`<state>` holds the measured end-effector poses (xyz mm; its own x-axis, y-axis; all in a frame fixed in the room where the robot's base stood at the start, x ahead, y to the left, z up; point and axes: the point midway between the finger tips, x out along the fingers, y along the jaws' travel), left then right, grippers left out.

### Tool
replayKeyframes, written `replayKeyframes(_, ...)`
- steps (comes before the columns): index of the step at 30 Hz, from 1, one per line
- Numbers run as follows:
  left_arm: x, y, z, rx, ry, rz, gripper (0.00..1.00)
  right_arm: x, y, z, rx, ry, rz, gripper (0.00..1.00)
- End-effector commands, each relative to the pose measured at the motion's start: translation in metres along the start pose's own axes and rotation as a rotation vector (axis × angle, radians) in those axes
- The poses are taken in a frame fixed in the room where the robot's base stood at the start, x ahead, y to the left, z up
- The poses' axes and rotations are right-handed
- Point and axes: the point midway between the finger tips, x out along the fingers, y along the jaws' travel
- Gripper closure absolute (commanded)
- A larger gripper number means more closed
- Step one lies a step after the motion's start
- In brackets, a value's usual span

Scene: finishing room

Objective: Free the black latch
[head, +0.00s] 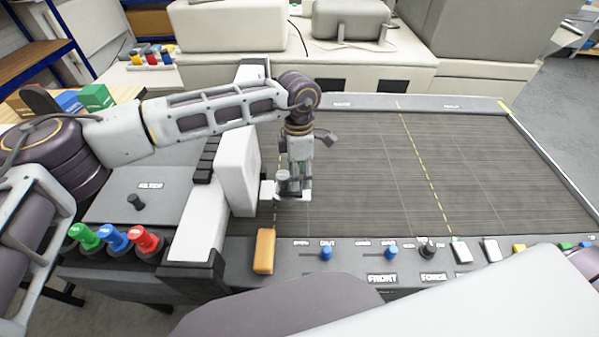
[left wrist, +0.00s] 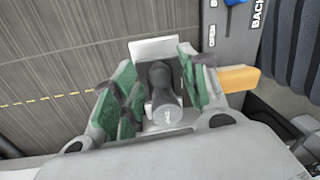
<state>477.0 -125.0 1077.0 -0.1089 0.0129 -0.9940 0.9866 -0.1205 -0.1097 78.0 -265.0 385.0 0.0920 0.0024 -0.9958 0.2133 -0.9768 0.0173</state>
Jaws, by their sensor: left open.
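A dark latch-like knob (left wrist: 160,88) with a pale round end stands on a white plate (left wrist: 152,48) in the left wrist view. I take it for the black latch. My left gripper (left wrist: 158,90) is open, with its green-padded fingers on either side of the knob. I cannot tell whether either pad touches it. In the head view the left gripper (head: 292,184) points down beside the white upright housing (head: 237,170), over the near left of the dark bed. The knob is mostly hidden there by the fingers. My right gripper is not in view.
An orange handle (head: 264,251) is close in front of the gripper. Blue knobs (head: 326,253) and switches line the front panel. Green, blue and red buttons (head: 115,238) and a black knob (head: 136,202) are at left. The ribbed bed (head: 350,180) is clear to the right.

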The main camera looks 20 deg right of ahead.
Motion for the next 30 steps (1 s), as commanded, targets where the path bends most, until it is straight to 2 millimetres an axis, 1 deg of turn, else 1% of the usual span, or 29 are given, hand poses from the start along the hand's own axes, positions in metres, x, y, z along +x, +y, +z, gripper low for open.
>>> replayKeyframes(4, 0.0, 0.0, 0.0, 0.0, 0.0, 0.0, 0.56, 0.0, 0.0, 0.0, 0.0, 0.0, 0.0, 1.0)
replayKeyframes(12, 0.0, 0.0, 0.0, 0.0, 0.0, 0.0, 0.91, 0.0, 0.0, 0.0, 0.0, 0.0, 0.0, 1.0)
replayKeyframes(14, 0.0, 0.0, 0.0, 0.0, 0.0, 0.0, 0.98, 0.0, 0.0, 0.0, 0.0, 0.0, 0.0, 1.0)
replayKeyframes(15, 0.0, 0.0, 0.0, 0.0, 0.0, 0.0, 1.0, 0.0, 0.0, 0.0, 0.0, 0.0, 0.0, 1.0)
replayKeyframes(23, 0.0, 0.0, 0.001, 0.0, 0.0, 0.0, 1.0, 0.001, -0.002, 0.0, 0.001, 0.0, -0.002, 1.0)
replayKeyframes(26, 0.0, 0.0, 0.004, 0.001, 0.0, 0.0, 1.0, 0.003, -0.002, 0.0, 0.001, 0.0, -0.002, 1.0)
replayKeyframes(30, 0.001, -0.001, 0.013, 0.001, 0.0, 0.001, 1.0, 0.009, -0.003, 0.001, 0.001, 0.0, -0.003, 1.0)
